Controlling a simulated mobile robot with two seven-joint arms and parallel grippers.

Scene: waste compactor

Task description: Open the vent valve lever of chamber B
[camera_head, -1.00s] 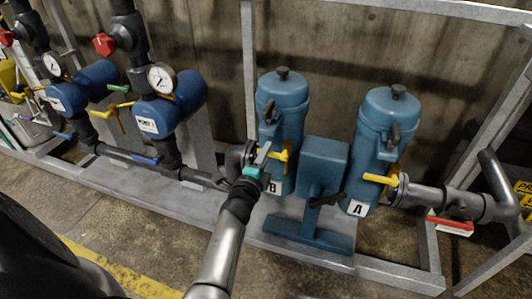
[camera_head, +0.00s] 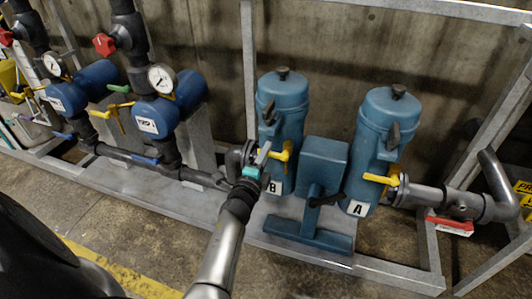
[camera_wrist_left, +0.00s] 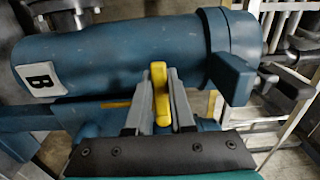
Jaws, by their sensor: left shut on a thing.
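Chamber B is a blue upright canister (camera_head: 283,105) with a "B" label (camera_head: 271,187) near its foot; the wrist view shows its blue body (camera_wrist_left: 130,55) lying sideways. Its yellow vent valve lever (camera_head: 286,153) sticks out from the canister's front. My left gripper (camera_head: 266,155) reaches up to it from below. In the wrist view the lever (camera_wrist_left: 160,92) stands between the two grey fingers of my left gripper (camera_wrist_left: 159,100), which are shut on it. The fingers partly hide the lever's base. My right gripper is not in view.
Chamber A (camera_head: 384,130) stands to the right with its own yellow lever (camera_head: 380,179). A blue box on a stand (camera_head: 323,160) sits between the canisters. Pipes with a red handle (camera_head: 450,226) are at right. Blue pumps with gauges (camera_head: 161,78) are at left, and a grey frame surrounds them.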

